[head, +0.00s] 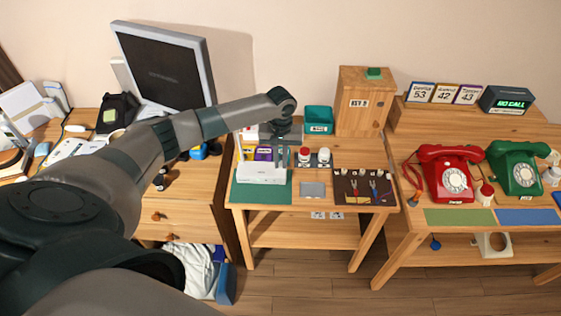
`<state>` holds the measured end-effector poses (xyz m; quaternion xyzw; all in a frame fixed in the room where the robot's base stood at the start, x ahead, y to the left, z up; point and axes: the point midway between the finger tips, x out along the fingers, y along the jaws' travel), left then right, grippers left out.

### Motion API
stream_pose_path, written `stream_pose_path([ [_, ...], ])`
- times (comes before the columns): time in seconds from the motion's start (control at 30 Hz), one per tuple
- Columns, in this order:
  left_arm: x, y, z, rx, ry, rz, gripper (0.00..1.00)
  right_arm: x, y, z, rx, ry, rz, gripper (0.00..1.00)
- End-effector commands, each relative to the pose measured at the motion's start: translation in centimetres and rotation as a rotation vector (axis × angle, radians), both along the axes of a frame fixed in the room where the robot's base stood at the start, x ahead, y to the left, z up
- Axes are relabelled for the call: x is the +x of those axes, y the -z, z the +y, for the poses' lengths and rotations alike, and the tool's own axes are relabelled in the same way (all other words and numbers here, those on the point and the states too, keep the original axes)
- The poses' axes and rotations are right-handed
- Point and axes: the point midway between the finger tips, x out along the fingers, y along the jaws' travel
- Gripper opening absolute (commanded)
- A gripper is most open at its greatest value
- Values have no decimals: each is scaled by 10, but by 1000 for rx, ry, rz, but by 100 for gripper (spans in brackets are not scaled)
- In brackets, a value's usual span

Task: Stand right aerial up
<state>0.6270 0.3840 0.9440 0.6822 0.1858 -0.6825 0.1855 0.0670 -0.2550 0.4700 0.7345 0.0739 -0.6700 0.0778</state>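A white router box (262,174) sits on a green mat (258,198) at the left of the middle table. A thin white aerial (240,150) stands at its left end. The right aerial is hidden or too small to make out at the right end, beneath my gripper. My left arm reaches in from the left, and my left gripper (282,140) points down above and behind the router's right end. Its fingers are too small and dark to tell whether they are open or shut, or touching anything. My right gripper is out of view.
Red- and white-topped jars (304,156) stand right of the router, near a grey pad (312,190) and a dark tool mat (362,188). A teal bin (319,118) and wooden box (362,102) stand behind. Red (452,172) and green (517,166) phones occupy the right table.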

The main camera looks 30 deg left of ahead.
Motion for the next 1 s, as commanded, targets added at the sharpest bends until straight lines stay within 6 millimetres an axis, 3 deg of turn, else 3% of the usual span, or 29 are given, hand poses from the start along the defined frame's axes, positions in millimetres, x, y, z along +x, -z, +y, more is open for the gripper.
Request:
stream_pose_path([
  [1.0,26,-23,16,1,-1,1,5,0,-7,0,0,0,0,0],
])
